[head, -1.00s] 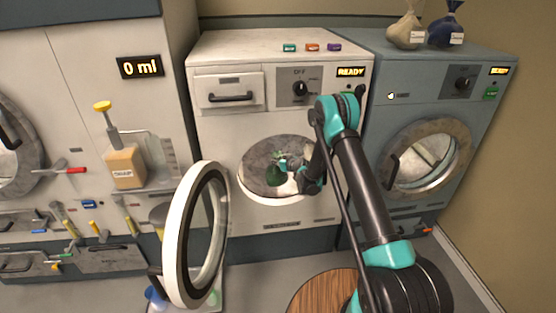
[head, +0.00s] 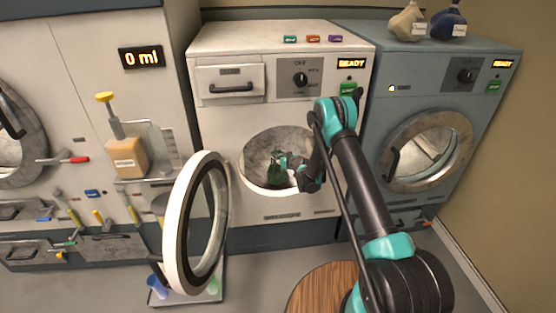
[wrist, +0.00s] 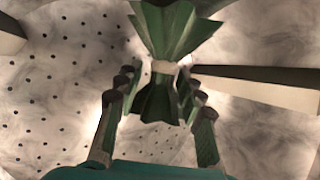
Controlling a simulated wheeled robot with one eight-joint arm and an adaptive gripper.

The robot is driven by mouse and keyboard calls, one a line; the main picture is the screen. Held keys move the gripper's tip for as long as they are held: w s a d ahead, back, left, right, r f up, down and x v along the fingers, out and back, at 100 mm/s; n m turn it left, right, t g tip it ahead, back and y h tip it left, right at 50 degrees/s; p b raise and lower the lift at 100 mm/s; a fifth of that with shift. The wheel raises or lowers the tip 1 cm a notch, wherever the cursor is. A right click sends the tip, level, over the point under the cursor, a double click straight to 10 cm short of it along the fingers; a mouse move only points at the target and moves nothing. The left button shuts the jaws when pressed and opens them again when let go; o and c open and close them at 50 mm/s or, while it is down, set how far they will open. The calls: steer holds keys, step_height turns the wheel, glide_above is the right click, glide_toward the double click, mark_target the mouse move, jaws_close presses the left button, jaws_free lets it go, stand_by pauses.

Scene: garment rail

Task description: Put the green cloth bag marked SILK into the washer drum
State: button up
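The green cloth bag (head: 274,172) is inside the washer drum (head: 256,152), just inside the round opening of the white washer. My gripper (head: 287,163) reaches into the opening from the right, beside the bag. In the wrist view the fingers of my gripper (wrist: 160,78) close in on both sides of the tied neck of the bag (wrist: 172,28). The gathered top lies between the fingers and the body is beyond the tips. The perforated drum wall (wrist: 50,95) surrounds them. No SILK marking is readable.
The washer's round door (head: 176,235) stands open to the left of the opening. A grey machine (head: 400,100) with a closed round door stands at right, with a beige bag (head: 407,25) and a blue bag (head: 449,25) on top. A round wooden top (head: 318,290) is in front.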

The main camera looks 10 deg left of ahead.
steer(key=shift+s+d, duration=0.1)
steer(key=v, duration=0.7)
steer(key=shift+s+d+r, duration=0.1)
steer(key=shift+s, duration=0.05)
stand_by(0.4)
